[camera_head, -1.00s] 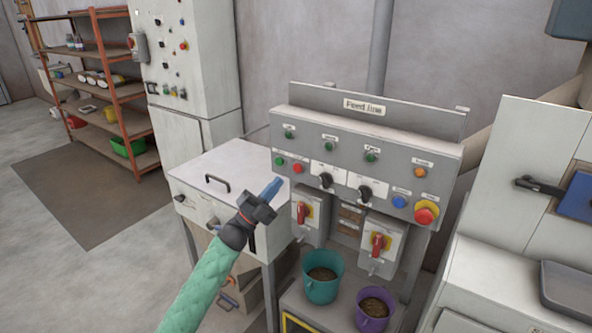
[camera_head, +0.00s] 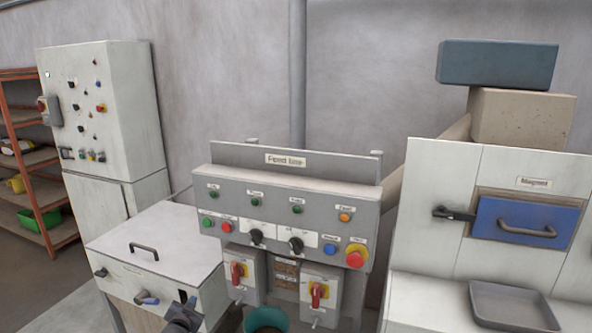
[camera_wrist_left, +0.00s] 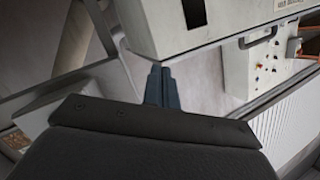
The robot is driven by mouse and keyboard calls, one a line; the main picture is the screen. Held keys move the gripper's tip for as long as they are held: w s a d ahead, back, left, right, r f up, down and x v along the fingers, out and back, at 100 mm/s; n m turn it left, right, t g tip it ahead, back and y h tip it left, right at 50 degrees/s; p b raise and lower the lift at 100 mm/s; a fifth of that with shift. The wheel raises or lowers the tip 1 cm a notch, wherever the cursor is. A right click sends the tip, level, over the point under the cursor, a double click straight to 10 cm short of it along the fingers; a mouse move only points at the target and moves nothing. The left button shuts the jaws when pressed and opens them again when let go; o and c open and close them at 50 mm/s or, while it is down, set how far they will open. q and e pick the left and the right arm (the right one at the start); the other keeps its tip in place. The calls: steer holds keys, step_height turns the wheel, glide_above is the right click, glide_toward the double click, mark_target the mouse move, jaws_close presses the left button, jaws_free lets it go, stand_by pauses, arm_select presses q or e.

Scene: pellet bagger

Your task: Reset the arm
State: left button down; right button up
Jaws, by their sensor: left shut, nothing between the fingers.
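My left gripper (camera_head: 189,304) shows at the bottom edge of the head view, in front of the white box cabinet (camera_head: 160,242) left of the feed line panel (camera_head: 275,215). Only its dark end shows there; most of the arm is below the picture. In the left wrist view its blue-grey fingers (camera_wrist_left: 161,87) are together with nothing between them. My right gripper is not in view.
The panel carries buttons, black knobs and red switches (camera_head: 318,293). A teal cup (camera_head: 265,319) is partly cut off below. To the right stands a white machine with a blue drawer (camera_head: 522,222) and grey tray (camera_head: 514,305). A tall cabinet (camera_head: 105,120) stands left.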

arm_select(q)
steer(key=s+d+f+n+g, duration=0.1)
steer(key=s+d+f+g, duration=0.15)
steer(key=s+f, duration=0.75)
steer(key=s+d+f+n+g, duration=0.15)
steer(key=s+f+g, duration=0.3)
steer(key=f, duration=0.85)
steer(key=s+d+f+n+g, duration=0.1)
steer(key=s+d+f+g, duration=0.1)
steer(key=s+f, duration=0.8)
steer(key=s+d+f+g, duration=0.1)
steer(key=s+d+f, duration=0.2)
steer(key=s+f, duration=0.3)
steer(key=s+d+f+g+b, duration=0.1)
steer(key=s+f, duration=0.6)
steer(key=s, duration=1)
steer(key=s+d+f+g+h, duration=0.1)
steer(key=s+d+f, duration=0.4)
steer(key=s, duration=0.6)
steer(key=shift+s+d+f+g+b, duration=0.15)
steer(key=shift+d+f+g+b, duration=0.2)
steer(key=shift+f+g, duration=0.6)
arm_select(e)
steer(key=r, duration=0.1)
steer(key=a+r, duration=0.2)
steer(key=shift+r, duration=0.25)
